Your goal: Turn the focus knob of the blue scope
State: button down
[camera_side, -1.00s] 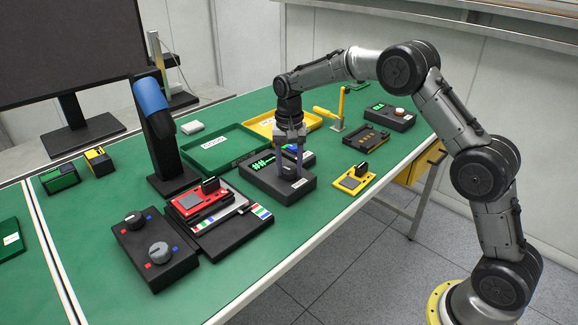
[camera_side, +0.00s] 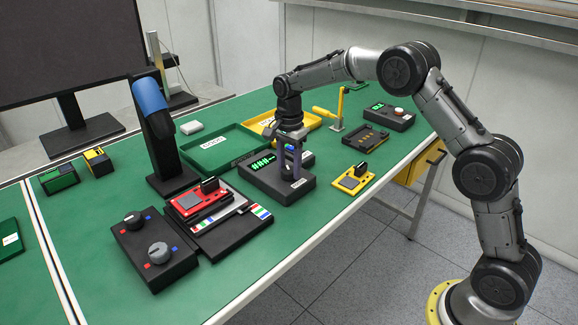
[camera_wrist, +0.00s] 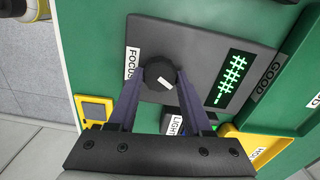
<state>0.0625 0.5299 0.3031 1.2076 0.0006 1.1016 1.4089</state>
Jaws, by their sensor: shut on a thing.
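The blue scope (camera_side: 150,97) stands on a black upright at the left of the side view. A dark control box (camera_side: 268,184) with a green display (camera_side: 262,163) lies right of it; the display also shows in the wrist view (camera_wrist: 232,78). The box carries a round black knob (camera_wrist: 158,84) beside a FOCUS label (camera_wrist: 132,64). My gripper (camera_wrist: 159,73) is shut on this knob, one finger on each side. In the side view, my gripper (camera_side: 291,174) points down onto the box and its fingers hide the knob.
A green tray (camera_side: 226,147) and a yellow tray (camera_side: 309,124) lie behind. A red device (camera_side: 200,205), a two-knob box (camera_side: 150,250) and a yellow device (camera_side: 353,181) are nearby.

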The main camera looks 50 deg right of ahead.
aim_at(289, 169)
jog(key=shift+w+d+r, duration=0.1)
jog(key=shift+r, duration=0.05)
jog(key=c, duration=0.5)
grip_release()
jog(key=shift+c, duration=0.2)
jog(key=shift+o, duration=1.1)
notch_tip(289, 169, up, 14)
jog(key=shift+f, duration=0.2)
jog(key=shift+r, duration=0.1)
